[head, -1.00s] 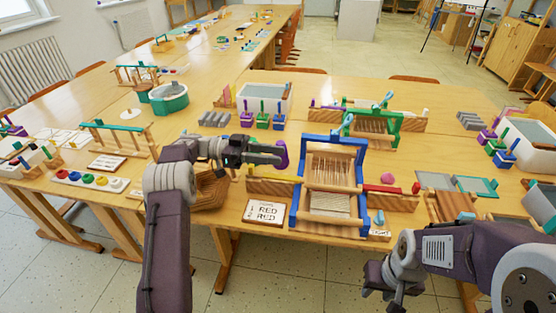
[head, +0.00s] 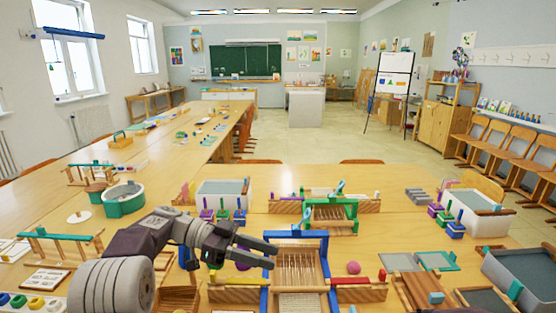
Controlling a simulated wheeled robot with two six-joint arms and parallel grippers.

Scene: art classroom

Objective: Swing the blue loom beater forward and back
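The blue loom (head: 325,262) stands at the near middle of the table, with pale warp threads strung inside its frame. A blue bar (head: 303,235) crosses its top; I cannot tell for certain whether this is the beater. The loom's lower part is cut off by the bottom edge. My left gripper (head: 274,255) comes in from the left, with its fingers apart and nothing seen between them. Its tips overlap the loom's left blue upright in the picture; I cannot tell whether they touch it. My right gripper is out of view.
A green loom (head: 352,210) stands behind the blue one. A red bar (head: 382,275) and a pink ball (head: 353,267) lie to its right. A purple piece (head: 243,264) shows under my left gripper. Grey-lined bins (head: 480,222) stand at the right.

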